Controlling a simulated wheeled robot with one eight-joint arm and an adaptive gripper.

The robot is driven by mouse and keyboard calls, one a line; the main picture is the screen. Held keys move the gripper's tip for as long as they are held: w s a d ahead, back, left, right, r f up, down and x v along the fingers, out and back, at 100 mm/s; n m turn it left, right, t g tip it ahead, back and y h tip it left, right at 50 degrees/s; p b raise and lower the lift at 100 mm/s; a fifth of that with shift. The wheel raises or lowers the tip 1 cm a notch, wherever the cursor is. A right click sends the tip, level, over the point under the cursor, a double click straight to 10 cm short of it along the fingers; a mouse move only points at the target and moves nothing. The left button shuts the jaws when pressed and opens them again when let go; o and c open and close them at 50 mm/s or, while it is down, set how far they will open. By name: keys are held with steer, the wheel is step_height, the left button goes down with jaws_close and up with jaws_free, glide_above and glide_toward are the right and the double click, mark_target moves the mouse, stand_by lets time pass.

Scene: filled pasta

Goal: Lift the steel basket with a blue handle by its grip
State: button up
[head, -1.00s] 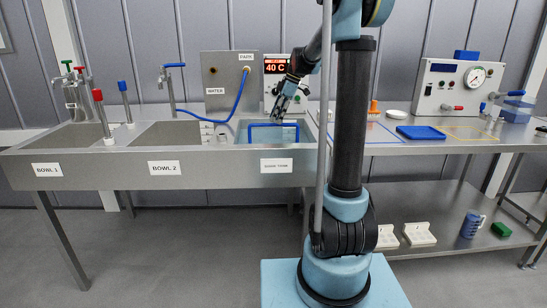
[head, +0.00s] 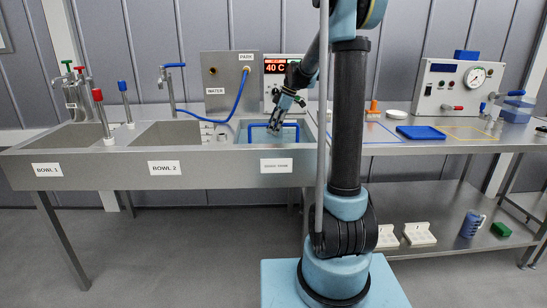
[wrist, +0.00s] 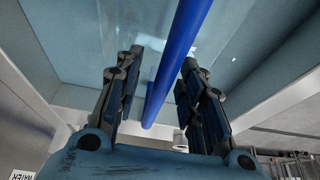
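The basket's blue handle (head: 252,126) shows as a blue bar inside the labelled tank (head: 277,166) at the right end of the sink unit. The steel body of the basket is hard to make out below it. My gripper (head: 274,128) is low over the tank, at the handle. In the wrist view, my gripper (wrist: 158,75) is open, with one finger on each side of the blue handle (wrist: 182,45). The bar runs between the fingers, with a visible gap to each side. Whether it lies fully at fingertip depth I cannot tell.
The tank walls (wrist: 285,75) surround the gripper on both sides. Bowl 1 (head: 47,170) and Bowl 2 (head: 164,168) are to the left. A blue tray (head: 421,132) lies on the bench to the right.

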steer(key=shift+f, duration=0.2)
stand_by(0.4)
jaws_close()
